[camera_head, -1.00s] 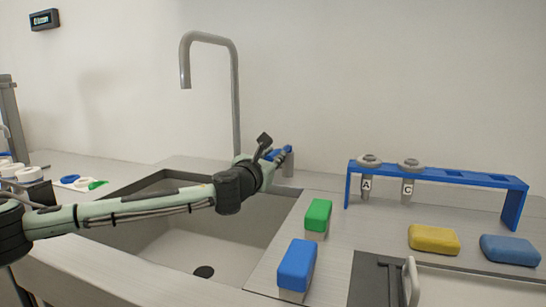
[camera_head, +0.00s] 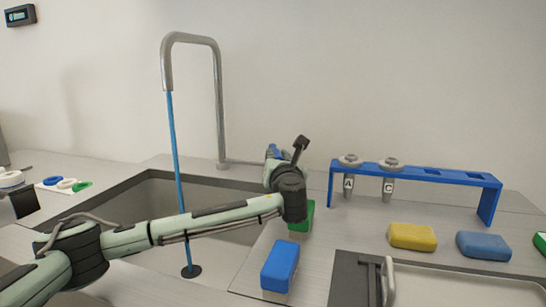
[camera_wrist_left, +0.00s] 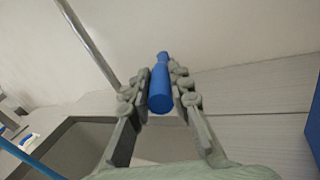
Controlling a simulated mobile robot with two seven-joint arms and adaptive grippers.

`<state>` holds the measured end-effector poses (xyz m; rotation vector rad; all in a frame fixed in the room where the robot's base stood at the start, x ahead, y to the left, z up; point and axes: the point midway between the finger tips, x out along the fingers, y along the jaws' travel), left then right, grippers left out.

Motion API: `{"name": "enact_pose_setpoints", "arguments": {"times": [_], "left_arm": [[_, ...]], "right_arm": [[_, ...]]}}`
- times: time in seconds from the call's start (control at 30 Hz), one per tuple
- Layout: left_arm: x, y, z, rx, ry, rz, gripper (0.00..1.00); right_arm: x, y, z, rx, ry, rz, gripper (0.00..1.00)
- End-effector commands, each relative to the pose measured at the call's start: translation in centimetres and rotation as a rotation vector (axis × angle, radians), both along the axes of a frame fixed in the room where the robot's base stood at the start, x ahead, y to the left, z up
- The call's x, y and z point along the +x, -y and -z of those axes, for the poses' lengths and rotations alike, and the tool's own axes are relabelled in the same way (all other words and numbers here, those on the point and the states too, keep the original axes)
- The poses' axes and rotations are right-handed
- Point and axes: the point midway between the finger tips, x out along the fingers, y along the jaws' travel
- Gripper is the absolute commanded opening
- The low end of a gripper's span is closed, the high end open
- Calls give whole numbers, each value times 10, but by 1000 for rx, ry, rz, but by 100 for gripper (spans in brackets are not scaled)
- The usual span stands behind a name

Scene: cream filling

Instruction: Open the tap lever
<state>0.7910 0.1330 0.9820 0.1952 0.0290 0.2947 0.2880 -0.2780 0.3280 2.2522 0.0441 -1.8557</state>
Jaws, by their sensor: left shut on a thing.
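The tap (camera_head: 219,100) stands behind the sink, and a thin blue stream of water (camera_head: 175,150) runs from its spout to the drain. The tap lever is a blue handle (camera_wrist_left: 160,88), seen clearly in the left wrist view. In the head view its blue part (camera_head: 271,152) is small and mostly hidden by my gripper. A thin grey rod (camera_head: 245,162) runs from the tap's foot toward it. My left gripper (camera_wrist_left: 160,80) is shut on the lever, with one finger on each side. My right gripper is not in view.
The sink (camera_head: 110,190) lies below my left arm. A green-topped block (camera_head: 304,222) and a blue-topped block (camera_head: 281,266) stand right of it. A blue rack (camera_head: 420,173) holds nozzles A and C. Yellow (camera_head: 412,236) and blue (camera_head: 484,246) sponges lie in front.

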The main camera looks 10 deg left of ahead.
Motion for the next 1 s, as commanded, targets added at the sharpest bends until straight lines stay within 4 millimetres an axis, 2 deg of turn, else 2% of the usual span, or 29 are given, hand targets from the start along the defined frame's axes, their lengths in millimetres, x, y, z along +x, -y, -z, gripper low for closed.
{"name": "enact_pose_setpoints", "arguments": {"times": [0.17,0.2,0.33,0.67,0.77,1.0], "left_arm": [[0,0,0,-1,1,1,0],[0,0,0,-1,1,1,24],[0,0,0,0,1,2,40],[-3,1,0,0,0,3,40],[-13,4,0,-1,0,4,40],[-52,16,0,-1,-1,5,40]], "right_arm": [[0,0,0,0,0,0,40],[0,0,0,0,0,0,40],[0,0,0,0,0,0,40],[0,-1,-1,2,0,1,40],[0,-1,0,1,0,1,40],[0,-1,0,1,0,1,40]]}}
